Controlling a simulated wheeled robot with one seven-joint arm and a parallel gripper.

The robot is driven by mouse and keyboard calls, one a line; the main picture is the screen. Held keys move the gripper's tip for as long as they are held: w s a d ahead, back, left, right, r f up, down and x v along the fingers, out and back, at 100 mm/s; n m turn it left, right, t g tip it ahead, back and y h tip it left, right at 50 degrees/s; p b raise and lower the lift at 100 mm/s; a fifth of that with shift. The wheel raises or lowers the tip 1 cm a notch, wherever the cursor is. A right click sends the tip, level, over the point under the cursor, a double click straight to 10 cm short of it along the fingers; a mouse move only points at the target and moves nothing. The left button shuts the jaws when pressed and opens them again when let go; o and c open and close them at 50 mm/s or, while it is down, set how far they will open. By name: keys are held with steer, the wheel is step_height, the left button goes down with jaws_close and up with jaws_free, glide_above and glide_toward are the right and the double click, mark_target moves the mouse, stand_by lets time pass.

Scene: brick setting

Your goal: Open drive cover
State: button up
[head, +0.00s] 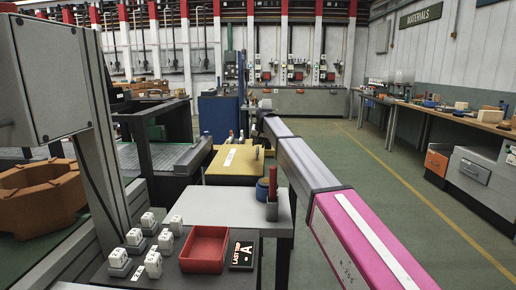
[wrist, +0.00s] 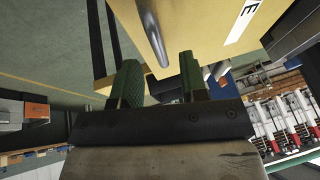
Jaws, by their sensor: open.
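The drive cover is a yellow panel (head: 232,166) with a white label, lying flat beyond the grey table in the head view. In the wrist view the yellow cover (wrist: 205,25) fills the top, with a label ending in "E". A grey bar handle (wrist: 151,32) stands on it. My gripper (wrist: 159,82) is open, its two green fingers apart. The near end of the handle shows between and just ahead of the fingers; I cannot tell whether they touch it. In the head view my arm reaches toward the cover's right side, and the fingers are hard to make out.
A grey post and box (head: 60,75) rise at left. Open green floor (head: 400,215) lies at right, before a workbench.

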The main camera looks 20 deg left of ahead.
steer(key=shift+x, duration=1.25)
